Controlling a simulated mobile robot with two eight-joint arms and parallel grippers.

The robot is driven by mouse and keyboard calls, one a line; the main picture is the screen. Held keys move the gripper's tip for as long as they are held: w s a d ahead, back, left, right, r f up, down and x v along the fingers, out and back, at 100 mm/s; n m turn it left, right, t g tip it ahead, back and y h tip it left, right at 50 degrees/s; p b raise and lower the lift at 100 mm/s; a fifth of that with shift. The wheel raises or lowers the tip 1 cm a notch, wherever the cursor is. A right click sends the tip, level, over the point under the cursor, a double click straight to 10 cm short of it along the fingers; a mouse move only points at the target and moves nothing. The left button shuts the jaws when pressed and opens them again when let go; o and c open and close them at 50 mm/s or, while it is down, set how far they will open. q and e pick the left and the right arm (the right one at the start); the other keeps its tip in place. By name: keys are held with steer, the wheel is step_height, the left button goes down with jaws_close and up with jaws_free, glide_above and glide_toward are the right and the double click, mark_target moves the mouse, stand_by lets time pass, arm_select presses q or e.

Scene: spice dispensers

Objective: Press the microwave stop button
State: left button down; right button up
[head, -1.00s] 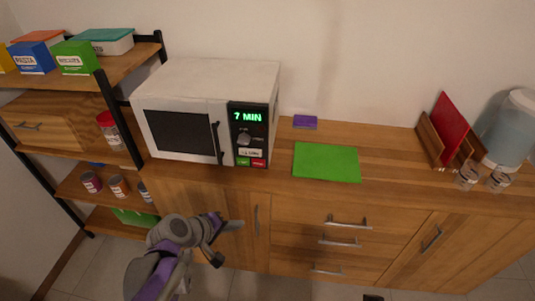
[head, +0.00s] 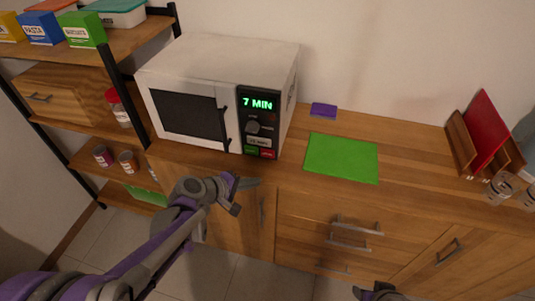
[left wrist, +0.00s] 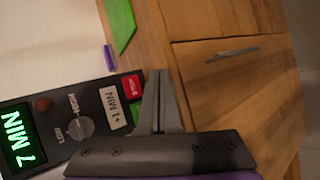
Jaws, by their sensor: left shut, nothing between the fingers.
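The white microwave (head: 215,75) stands on the wooden counter, its display (head: 257,104) reading 7 MIN in green. The red stop button (head: 267,154) is at the lower right of its black panel, beside a green button (head: 250,150). In the left wrist view the red button (left wrist: 131,84) shows just left of the fingertips, and the green one is partly hidden by them. My left gripper (head: 252,183) is shut and empty, in front of and below the panel, apart from it in the head view. Part of my right gripper (head: 377,292) shows at the bottom edge; its jaws are unclear.
A green board (head: 341,157) and a purple block (head: 323,110) lie on the counter right of the microwave. A shelf with boxes and cans stands to the left. Drawer handles (head: 357,226) stick out below the counter. A rack with a red board (head: 486,131) is at right.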

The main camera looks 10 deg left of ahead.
arm_select(q)
glide_toward(270, 157)
steer(key=shift+s+f+x, duration=0.15)
steer(key=shift+x, duration=0.7)
steer(key=shift+s+f+x, duration=0.1)
steer(key=shift+s+x, duration=0.05)
steer(key=shift+x, duration=0.7)
steer(key=shift+s+f+x, duration=0.1)
steer(key=shift+f+x, duration=0.05)
steer(key=shift+x, duration=0.7)
steer(key=shift+w+d, duration=0.15)
steer(key=shift+w, duration=0.3)
steer(key=shift+w, duration=0.35)
stand_by(0.4)
stand_by(0.3)
steer(key=shift+s, duration=0.8)
steer(key=s, duration=0.5)
